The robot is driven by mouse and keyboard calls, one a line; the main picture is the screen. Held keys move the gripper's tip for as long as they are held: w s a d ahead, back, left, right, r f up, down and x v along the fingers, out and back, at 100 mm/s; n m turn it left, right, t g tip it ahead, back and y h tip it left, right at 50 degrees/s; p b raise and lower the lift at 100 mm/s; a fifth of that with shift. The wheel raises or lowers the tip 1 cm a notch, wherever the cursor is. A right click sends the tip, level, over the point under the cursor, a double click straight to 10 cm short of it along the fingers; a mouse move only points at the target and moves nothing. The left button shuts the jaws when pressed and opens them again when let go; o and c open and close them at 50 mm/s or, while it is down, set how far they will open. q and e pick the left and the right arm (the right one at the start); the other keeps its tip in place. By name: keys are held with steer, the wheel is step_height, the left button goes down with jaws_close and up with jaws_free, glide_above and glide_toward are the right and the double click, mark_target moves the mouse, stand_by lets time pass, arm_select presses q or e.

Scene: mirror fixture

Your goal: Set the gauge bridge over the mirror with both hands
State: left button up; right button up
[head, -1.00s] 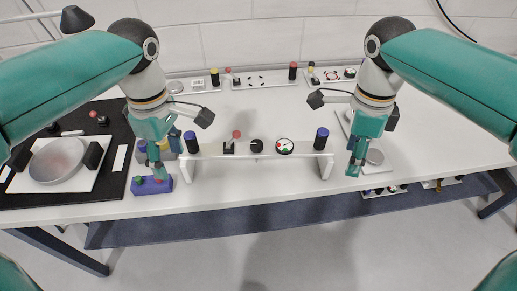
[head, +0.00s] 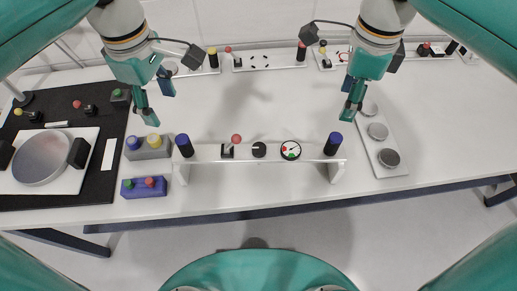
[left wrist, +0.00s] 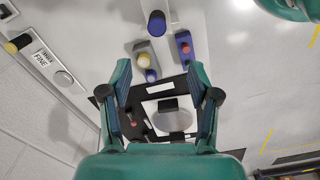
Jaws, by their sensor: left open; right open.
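The gauge bridge (head: 205,152) is a white beam on two end legs, standing near the table's front edge. It carries a dark, blue-topped post at each end (head: 184,146) (head: 333,144), a red-tipped lever, a black knob and a round gauge (head: 290,150). The mirror (head: 40,158) is a round grey disc on a white plate at the left; it also shows in the left wrist view (left wrist: 173,122). My left gripper (head: 154,96) is open and empty, behind the bridge's left end. My right gripper (head: 351,102) is open and empty, behind its right end.
A black mat (head: 112,125) lies under the mirror plate. A grey button box (head: 148,152) and a purple button box (head: 142,192) stand between mat and bridge. A white plate with round discs (head: 372,152) lies right. Panels (head: 262,66) line the back; the table's middle is clear.

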mark_target(185, 148)
arm_select(q)
steer(key=f, duration=1.7)
steer(key=shift+w+d, duration=0.2)
steer(key=shift+d, duration=0.15)
arm_select(e)
steer(key=f, duration=1.7)
steer(key=shift+d, duration=0.35)
arm_select(q)
jaws_close()
arm_select(e)
steer(key=shift+s, duration=0.1)
jaws_close()
